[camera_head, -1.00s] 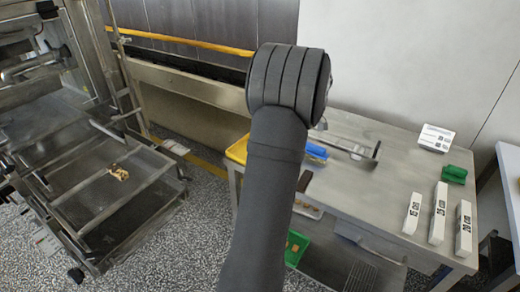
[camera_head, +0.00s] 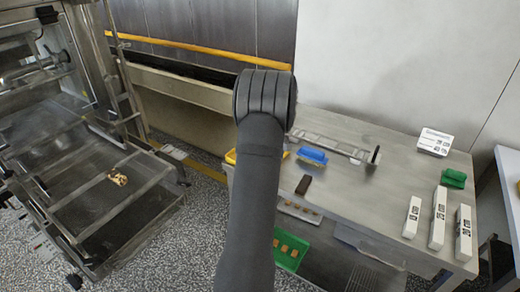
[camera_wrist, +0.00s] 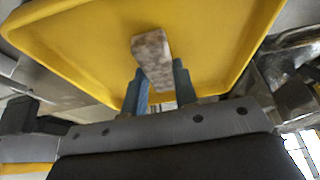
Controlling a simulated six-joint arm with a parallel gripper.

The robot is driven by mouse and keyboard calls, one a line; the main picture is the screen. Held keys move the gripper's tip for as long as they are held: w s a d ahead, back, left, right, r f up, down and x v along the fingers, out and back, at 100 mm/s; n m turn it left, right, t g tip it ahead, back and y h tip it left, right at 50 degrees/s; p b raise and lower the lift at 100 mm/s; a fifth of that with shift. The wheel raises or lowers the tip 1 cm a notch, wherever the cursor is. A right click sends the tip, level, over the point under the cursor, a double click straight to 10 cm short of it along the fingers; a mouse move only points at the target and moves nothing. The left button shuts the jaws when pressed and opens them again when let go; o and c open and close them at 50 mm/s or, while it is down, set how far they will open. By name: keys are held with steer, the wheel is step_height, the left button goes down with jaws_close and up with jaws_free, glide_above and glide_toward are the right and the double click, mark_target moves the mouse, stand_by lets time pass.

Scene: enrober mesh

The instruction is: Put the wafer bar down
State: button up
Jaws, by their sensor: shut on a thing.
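The wafer bar (camera_wrist: 152,52), a mottled pale brown block, is between the blue fingers of my gripper (camera_wrist: 160,82) in the wrist view. My gripper is shut on it. The bar is in front of the yellow tray (camera_wrist: 60,40), which fills much of that view. I cannot tell whether the bar touches the tray floor. In the head view, only an edge of the yellow tray (camera_head: 231,156) shows beside my arm; my gripper and the bar are hidden behind the arm.
The metal table (camera_head: 365,205) holds a dark brown block (camera_head: 303,185), a blue object (camera_head: 312,155), several white boxes (camera_head: 438,217), a green object (camera_head: 454,178) and a white sign (camera_head: 435,141). A green bin (camera_head: 290,250) sits below. A mesh-belt machine (camera_head: 110,200) stands left.

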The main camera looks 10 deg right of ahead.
steer(key=shift+f, duration=0.15)
steer(key=o, duration=0.8)
steer(key=shift+c, duration=0.2)
steer(key=v, duration=1.2)
steer(key=shift+r, duration=0.2)
